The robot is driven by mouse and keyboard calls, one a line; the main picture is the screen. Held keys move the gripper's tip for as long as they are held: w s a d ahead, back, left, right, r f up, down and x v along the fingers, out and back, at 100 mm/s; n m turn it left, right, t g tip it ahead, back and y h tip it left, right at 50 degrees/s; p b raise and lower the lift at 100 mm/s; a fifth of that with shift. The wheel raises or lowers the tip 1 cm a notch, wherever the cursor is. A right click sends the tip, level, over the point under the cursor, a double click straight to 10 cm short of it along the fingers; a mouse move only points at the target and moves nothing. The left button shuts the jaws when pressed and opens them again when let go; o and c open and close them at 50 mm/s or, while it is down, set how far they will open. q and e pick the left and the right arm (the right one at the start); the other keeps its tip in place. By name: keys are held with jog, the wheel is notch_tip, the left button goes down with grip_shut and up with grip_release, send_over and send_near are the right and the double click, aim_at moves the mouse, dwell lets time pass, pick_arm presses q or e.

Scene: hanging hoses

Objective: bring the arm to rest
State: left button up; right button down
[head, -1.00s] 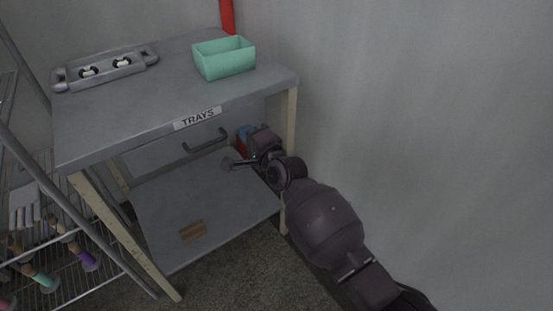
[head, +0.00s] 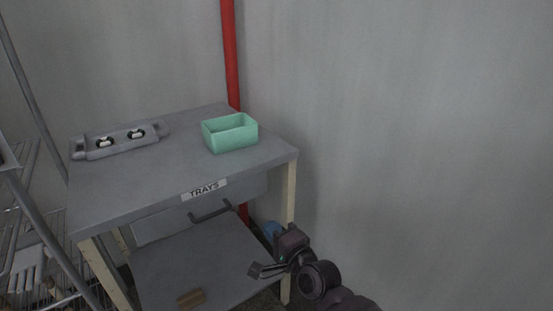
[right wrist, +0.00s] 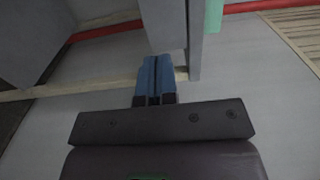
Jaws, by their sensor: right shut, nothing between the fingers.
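My right arm comes in from the bottom right of the head view. Its gripper (head: 271,229) is beside the right side of the grey table (head: 150,185), below the tabletop and near the drawer handle. The blue fingers are partly hidden by the gripper's dark body. In the right wrist view the blue fingers (right wrist: 155,75) are shut together with nothing between them. They point toward grey table parts; whether they touch them I cannot tell. My left gripper is not in view.
A mint-green box (head: 230,134) and a grey tray (head: 118,139) with two black-and-white items stand on the tabletop. A brown block (head: 191,298) lies on the lower shelf. A red pipe (head: 230,55) runs up the wall behind. A wire rack (head: 30,245) stands left.

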pick_arm(q)
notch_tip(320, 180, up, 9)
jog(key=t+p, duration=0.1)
jog(key=p, duration=1)
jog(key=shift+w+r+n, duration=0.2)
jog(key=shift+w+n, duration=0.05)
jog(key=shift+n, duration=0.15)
pick_arm(e)
jog(key=s+d+f+n+g+h, duration=0.1)
jog(key=s+d+n+h, duration=0.2)
jog(key=s+d, duration=0.6)
jog(key=s+d+f+n+g+h, duration=0.1)
jog(key=s+d+n+h, duration=0.3)
jog(key=s+d, duration=0.6)
jog(key=s+d+f+n+g+h, duration=0.1)
jog(key=s+d+f+n+h, duration=0.2)
jog(key=s+d, duration=0.7)
jog(key=s+n, duration=0.2)
jog(key=s, duration=1)
jog(key=shift+f+g+h, duration=0.25)
jog(key=shift+g+h, duration=0.05)
